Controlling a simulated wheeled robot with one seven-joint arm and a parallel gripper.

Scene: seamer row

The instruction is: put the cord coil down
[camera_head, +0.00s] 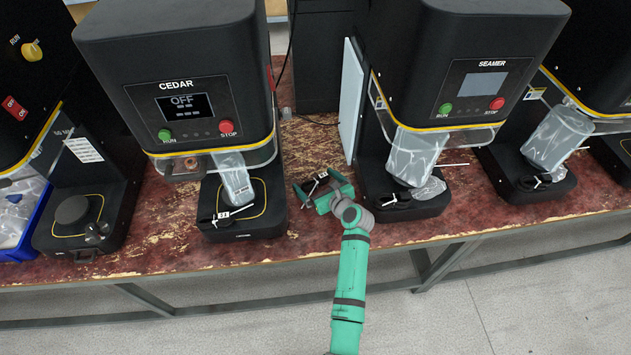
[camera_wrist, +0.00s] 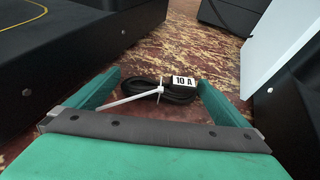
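The cord coil (camera_wrist: 176,93) is a black bundle with a white "10 A" tag and a white tie, whose tail runs to the lower left. It fills the gap between the green fingers of my gripper (camera_wrist: 160,88), one finger against each end. In the head view my gripper (camera_head: 325,188) is low over the worn red bench (camera_head: 300,150), between the CEDAR machine (camera_head: 180,80) and the SEAMER machine (camera_head: 470,75). The coil is small there and partly hidden by the fingers. I cannot tell whether it touches the bench.
A pale upright panel (camera_head: 351,100) stands close behind and right of my gripper. The machine bases flank it. Similar tagged black coils (camera_head: 222,217) lie on the machine bases. Bare bench lies behind and in front of the gripper. A blue bin (camera_head: 22,235) is at far left.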

